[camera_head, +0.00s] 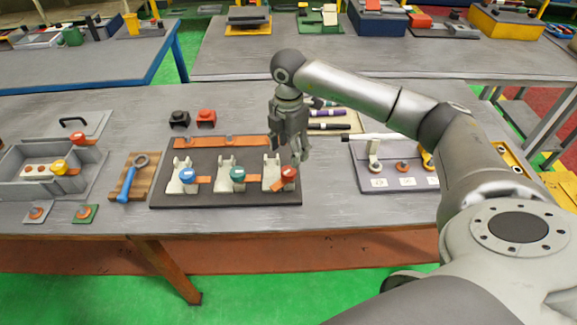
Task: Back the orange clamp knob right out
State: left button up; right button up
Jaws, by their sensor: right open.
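A dark board (225,198) near the table's front holds three pale clamps in a row. The right clamp (271,173) carries a red-orange knob (288,172); the others carry a blue knob (187,175) and a green knob (237,173). My right gripper (293,152) points down just above and behind the red-orange knob, over the right clamp. It is open with nothing visible in it, and appears apart from the knob. It hides part of the clamp's back. My left gripper is out of view.
A grey box (40,188) with another red-orange knob (77,138) and a yellow knob (59,166) stands left. A blue wrench (129,181) lies on a wooden block. A panel (400,183) with fittings stands right. Black and red blocks (206,116) sit behind the board.

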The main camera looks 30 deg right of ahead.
aim_at(289, 170)
notch_tip(289, 170, down, 8)
jog(key=shift+r+p, duration=0.1)
jog(key=shift+p, duration=0.85)
jog(key=shift+c, duration=0.2)
jog(key=c, duration=1)
